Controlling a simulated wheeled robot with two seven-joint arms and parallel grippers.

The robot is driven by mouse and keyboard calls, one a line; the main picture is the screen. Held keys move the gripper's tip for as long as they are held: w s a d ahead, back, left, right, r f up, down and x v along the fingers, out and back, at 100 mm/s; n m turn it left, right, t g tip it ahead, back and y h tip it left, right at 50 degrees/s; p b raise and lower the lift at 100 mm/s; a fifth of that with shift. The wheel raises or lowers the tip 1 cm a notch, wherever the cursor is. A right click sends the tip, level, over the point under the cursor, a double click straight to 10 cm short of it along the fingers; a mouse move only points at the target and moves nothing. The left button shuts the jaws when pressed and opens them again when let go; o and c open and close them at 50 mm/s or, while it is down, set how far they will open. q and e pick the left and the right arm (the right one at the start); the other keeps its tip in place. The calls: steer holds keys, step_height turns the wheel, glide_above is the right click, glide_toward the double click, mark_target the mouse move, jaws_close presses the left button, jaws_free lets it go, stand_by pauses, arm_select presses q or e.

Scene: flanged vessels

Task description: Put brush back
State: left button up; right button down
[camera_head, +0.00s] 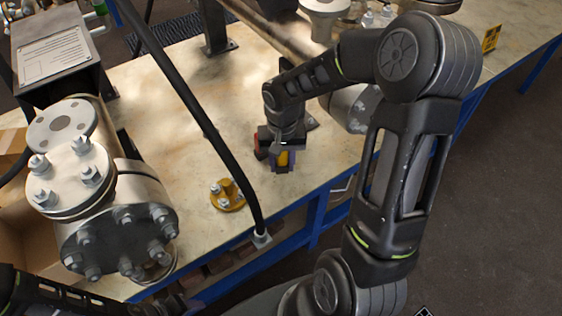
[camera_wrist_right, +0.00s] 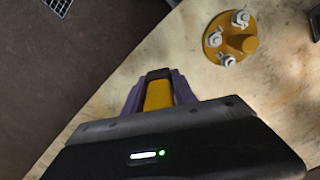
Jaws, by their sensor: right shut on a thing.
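My right gripper (camera_head: 283,160) is low over the table near its front edge, pointing down. It is shut on a yellow thing, which I take to be the brush (camera_head: 284,159). In the right wrist view the brush (camera_wrist_right: 159,93) shows as a yellow block between the purple fingers of the gripper (camera_wrist_right: 160,90). Bristles are not visible, and the gripper hides most of it. A small reddish part shows beside the gripper in the head view; I cannot tell what it belongs to. Part of my left arm shows at the bottom left, and its jaws cannot be made out.
A yellow flange with bolts (camera_head: 227,194) lies on the table (camera_head: 150,75), left of my right gripper; the wrist view shows it too (camera_wrist_right: 230,38). A large flanged vessel (camera_head: 110,200) stands at left. A black cable (camera_head: 190,100) crosses the view. More flanged parts stand at the back.

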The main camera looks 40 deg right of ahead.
mark_target(282, 188)
steer(key=shift+f+b, duration=3.15)
steer(key=shift+f, duration=0.8)
steer(key=shift+f+b, duration=0.45)
steer(key=shift+f, duration=0.1)
steer(key=c, duration=0.9)
jaws_free()
steer(key=o, duration=0.4)
steer(key=shift+o, duration=0.2)
steer(key=shift+r+p, duration=2.6)
steer(key=shift+r, duration=0.95)
